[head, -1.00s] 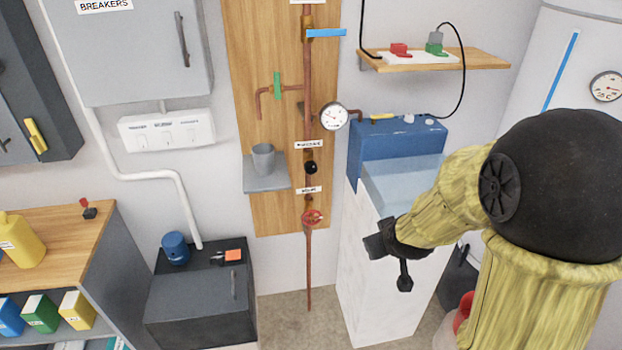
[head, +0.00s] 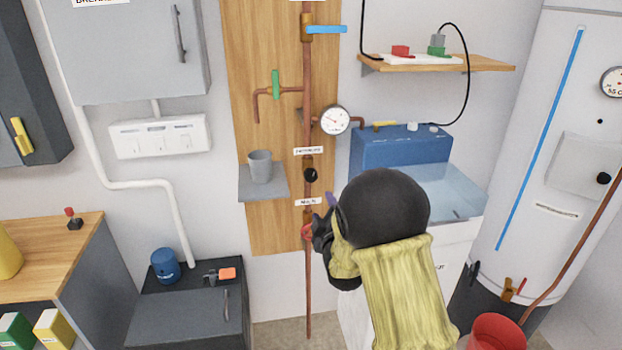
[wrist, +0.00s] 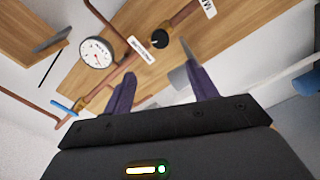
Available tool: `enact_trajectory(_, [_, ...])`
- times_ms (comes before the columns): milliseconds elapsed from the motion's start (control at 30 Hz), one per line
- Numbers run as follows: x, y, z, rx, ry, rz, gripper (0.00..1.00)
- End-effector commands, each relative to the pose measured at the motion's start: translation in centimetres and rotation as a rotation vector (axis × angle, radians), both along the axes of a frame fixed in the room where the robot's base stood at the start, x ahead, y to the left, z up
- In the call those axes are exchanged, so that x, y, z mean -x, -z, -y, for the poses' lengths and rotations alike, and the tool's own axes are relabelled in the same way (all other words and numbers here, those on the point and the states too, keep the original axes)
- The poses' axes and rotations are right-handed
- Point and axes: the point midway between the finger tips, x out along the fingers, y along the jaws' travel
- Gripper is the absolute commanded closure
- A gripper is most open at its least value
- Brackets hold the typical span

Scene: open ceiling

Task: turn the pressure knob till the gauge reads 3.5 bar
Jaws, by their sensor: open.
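The black pressure knob (head: 310,175) sits on the vertical copper pipe against the wooden board, between two white labels. It also shows in the wrist view (wrist: 160,39), beyond my fingers and roughly between them. The round white gauge (head: 335,120) is on the pipe above and right of the knob; it also shows in the wrist view (wrist: 96,53). Its reading is too small to tell. My gripper (wrist: 162,85) is open and empty, its two purple fingers apart and short of the knob. In the head view my gripper (head: 326,212) is below and right of the knob, partly hidden by my arm.
A red round handle (head: 307,232) is on the pipe close to my gripper. A grey shelf (head: 262,186) with a grey cup (head: 260,167) stands left of the knob. A blue box (head: 400,148) and sink are at right. A blue lever (head: 327,30) is at the pipe's top.

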Motion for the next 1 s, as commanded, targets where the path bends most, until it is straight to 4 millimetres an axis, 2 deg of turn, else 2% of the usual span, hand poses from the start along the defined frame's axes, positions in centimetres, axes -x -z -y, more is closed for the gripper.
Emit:
enact_trajectory(267, [-1.5, 0.0, -0.4, -0.001, 0.000, 0.000, 0.42])
enact_trajectory(500, [-4.9, 0.0, -0.7, -0.001, 0.009, -0.002, 0.42])
enact_trajectory(1000, [-11.1, 0.0, -3.3, -0.003, 0.000, -0.002, 0.42])
